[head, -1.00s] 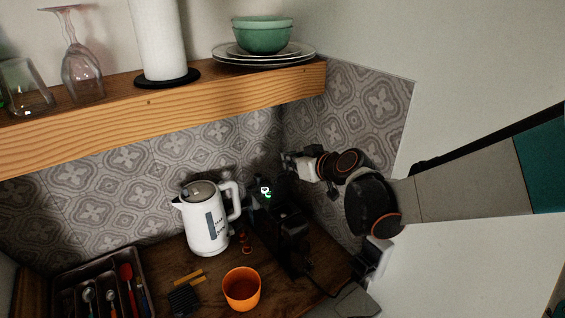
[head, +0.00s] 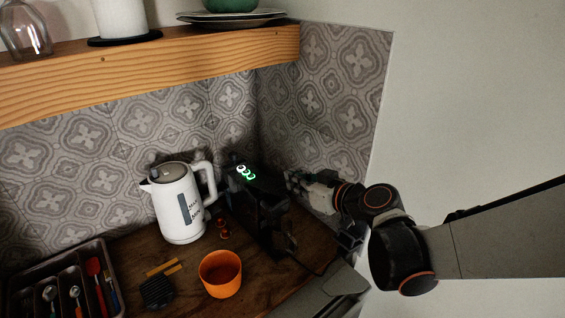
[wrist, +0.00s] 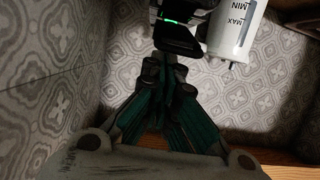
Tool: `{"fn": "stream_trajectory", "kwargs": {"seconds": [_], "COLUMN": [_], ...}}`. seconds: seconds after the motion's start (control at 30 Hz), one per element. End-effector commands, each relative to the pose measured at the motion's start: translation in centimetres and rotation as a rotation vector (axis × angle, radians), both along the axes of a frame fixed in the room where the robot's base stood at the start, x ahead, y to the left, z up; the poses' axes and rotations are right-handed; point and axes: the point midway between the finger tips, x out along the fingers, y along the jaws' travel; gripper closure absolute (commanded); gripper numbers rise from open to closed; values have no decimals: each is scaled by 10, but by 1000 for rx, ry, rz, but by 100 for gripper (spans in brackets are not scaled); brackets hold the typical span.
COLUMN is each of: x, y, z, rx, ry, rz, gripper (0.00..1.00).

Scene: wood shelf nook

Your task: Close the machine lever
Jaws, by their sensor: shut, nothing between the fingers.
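The black machine (head: 262,205) stands on the wooden counter in the corner, with lit green and white marks on its top. In the wrist view the machine (wrist: 178,38) shows at the top, just beyond my fingertips, with a green light strip. I cannot make out the lever clearly against the dark body. My gripper (head: 293,179) is at the right of the machine's top in the head view. In the wrist view my gripper (wrist: 166,62) has its fingers together with nothing between them. Whether the fingertips touch the machine is unclear.
A white kettle (head: 180,205) stands left of the machine; it also shows in the wrist view (wrist: 234,30). An orange cup (head: 220,274) is in front. A cutlery tray (head: 22,282) is at left. A wooden shelf (head: 150,72) hangs above. Tiled walls (head: 335,90) close the corner.

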Motion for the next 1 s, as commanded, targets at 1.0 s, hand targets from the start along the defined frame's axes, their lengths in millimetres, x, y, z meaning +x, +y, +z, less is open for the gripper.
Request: {"fn": "stream_trajectory", "kwargs": {"seconds": [1.0], "x": [-17], "y": [-11], "z": [-80], "rx": [-1], "ry": [1], "rz": [0], "gripper": [100]}}
